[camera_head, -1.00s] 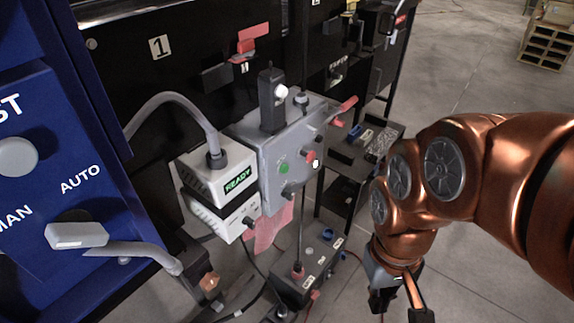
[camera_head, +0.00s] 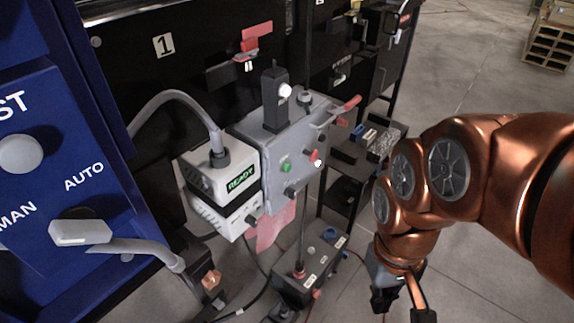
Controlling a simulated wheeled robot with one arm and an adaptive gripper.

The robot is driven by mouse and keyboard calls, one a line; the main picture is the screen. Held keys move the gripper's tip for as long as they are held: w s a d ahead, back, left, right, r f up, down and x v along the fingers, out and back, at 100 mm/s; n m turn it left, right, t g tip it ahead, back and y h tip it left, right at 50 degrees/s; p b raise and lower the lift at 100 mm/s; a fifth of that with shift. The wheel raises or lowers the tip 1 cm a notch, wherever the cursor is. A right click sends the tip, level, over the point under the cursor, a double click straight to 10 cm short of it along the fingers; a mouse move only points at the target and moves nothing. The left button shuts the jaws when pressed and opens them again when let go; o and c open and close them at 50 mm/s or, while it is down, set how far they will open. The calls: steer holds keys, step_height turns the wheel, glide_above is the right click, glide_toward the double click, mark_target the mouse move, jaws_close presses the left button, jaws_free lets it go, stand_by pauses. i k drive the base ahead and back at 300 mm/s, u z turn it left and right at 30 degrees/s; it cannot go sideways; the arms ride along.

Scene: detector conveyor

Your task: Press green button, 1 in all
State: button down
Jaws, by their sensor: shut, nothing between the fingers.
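The green button (camera_head: 286,167) is a small round button on the front face of a grey control box (camera_head: 276,190), in the middle of the head view. A red knob (camera_head: 314,156) with a white part beside it sits to its right. My gripper (camera_head: 404,312) hangs at the bottom edge of the view, below my copper arm. It is to the right of the box and lower than the button, well apart from it. The fingertips are partly cut off by the frame edge. Nothing shows between them.
A white unit with a green READY display (camera_head: 240,180) stands left of the grey box. A dark box with knobs (camera_head: 312,270) sits below. A blue panel (camera_head: 60,190) with a lever fills the left. Open floor (camera_head: 480,120) lies behind my arm.

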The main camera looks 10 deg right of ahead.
mark_target(286, 167)
steer(key=u, duration=2.65)
steer(key=k, duration=0.95)
steer(key=z, duration=0.05)
